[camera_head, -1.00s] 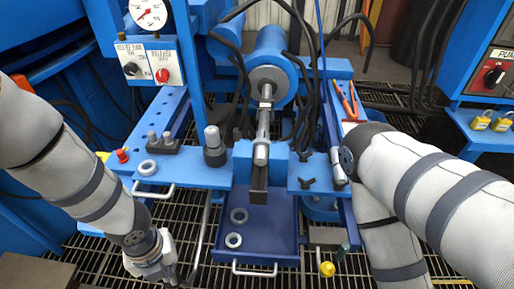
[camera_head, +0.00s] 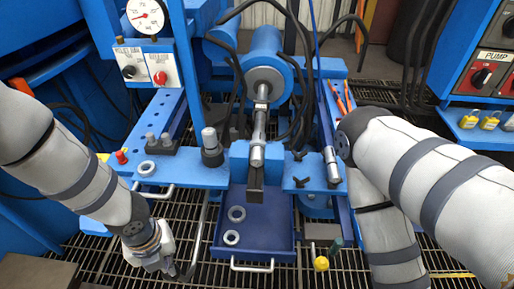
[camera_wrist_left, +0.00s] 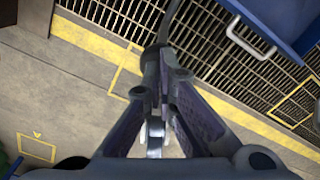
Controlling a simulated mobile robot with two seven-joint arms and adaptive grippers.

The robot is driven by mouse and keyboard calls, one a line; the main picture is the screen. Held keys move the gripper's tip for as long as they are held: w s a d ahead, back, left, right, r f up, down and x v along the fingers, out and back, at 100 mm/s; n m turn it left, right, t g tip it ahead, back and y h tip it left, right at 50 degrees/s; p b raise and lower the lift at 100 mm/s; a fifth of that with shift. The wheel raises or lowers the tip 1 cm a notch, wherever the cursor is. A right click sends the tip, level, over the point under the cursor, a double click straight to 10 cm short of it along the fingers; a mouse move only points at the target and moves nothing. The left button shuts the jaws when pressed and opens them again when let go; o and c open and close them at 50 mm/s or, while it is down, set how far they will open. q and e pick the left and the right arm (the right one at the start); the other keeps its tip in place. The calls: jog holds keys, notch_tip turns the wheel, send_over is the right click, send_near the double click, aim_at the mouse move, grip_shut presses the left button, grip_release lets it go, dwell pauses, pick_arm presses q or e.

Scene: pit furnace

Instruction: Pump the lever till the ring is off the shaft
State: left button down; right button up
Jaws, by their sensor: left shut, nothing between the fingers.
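A thin grey curved bar (camera_head: 201,230), seemingly the lever, slopes down from the blue press frame to the left of the tray. My left gripper (camera_head: 176,271) is shut and low over the floor grating, close to the bar's lower end. In the left wrist view, the bar (camera_wrist_left: 170,22) runs up from the shut fingertips (camera_wrist_left: 160,58); contact is unclear. The steel shaft (camera_head: 259,125) lies lengthwise before the round ram (camera_head: 265,82), its front end at the blue crossbeam. I cannot clearly make out a ring on it. My right gripper is out of view.
The blue tray (camera_head: 270,235) below the shaft holds two loose rings (camera_head: 236,213). Another ring (camera_head: 147,168) lies on the left plate. A pressure gauge (camera_head: 146,16) stands above two knobs (camera_head: 159,77). A yellow knob (camera_head: 320,264) is right of the tray.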

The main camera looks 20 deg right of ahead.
pick_arm(q)
jog(key=f, duration=0.3)
jog(key=shift+s+a+b, duration=0.1)
jog(key=shift+s+b, duration=0.2)
jog(key=shift+s, duration=0.1)
notch_tip(320, 180, up, 11)
jog(key=w+p, duration=0.2)
jog(key=p, duration=0.1)
jog(key=shift+w+d, duration=0.35)
jog(key=shift+d, duration=0.1)
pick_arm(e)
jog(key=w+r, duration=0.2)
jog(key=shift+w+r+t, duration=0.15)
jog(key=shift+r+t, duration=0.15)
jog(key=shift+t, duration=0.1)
